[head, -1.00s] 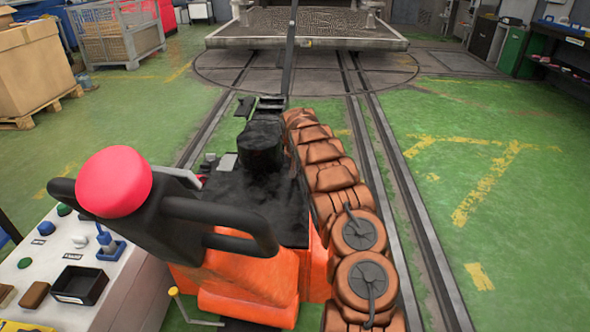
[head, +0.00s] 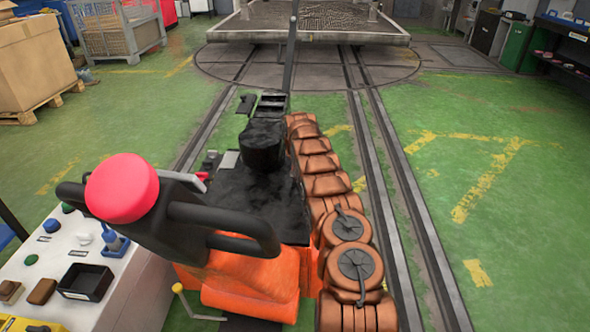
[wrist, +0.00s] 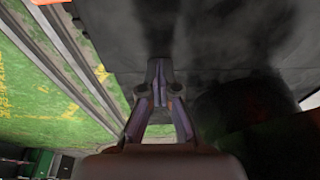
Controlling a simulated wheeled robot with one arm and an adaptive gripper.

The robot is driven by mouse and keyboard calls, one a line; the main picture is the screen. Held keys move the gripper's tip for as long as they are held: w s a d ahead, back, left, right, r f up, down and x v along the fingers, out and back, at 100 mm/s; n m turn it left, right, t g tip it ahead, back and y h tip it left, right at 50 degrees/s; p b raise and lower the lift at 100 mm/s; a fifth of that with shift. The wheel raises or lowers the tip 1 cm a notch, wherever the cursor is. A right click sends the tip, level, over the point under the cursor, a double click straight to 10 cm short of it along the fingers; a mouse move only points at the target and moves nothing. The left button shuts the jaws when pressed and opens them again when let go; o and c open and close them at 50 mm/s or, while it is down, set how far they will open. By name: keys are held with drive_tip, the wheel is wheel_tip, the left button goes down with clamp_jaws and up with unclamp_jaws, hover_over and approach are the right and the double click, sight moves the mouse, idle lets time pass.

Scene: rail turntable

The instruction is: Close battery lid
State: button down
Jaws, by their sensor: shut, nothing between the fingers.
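An orange machine (head: 245,295) with black handles and a red knob (head: 122,188) stands by the rails. A black, smudged cover (head: 235,185), which looks like the battery lid, lies over its middle. I cannot tell how far it is open. In the wrist view a large dark grey panel (wrist: 110,35) fills the top. My gripper (wrist: 158,72) is shut and empty, its fingertips against or just in front of this panel. I cannot tell whether they touch. I cannot make out the gripper in the head view.
A white control console (head: 120,290) stands at the lower left. Rails (head: 405,200) run to a turntable (head: 385,62) with a platform (head: 350,40) at the back. A carton (head: 30,65) and a mesh crate (head: 120,30) stand at the left. The green floor at right is clear.

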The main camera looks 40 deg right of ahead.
drive_tip(key=shift+s+d+f, duration=0.1)
drive_tip(key=shift+s+f, duration=0.15)
drive_tip(key=shift+f, duration=0.45)
drive_tip(key=shift+s+f+g, duration=0.15)
drive_tip(key=shift+g, duration=0.15)
wheel_tip(320, 180, up, 15)
drive_tip(key=s+a+p, duration=0.1)
drive_tip(key=p, duration=0.2)
drive_tip(key=shift+a, duration=0.25)
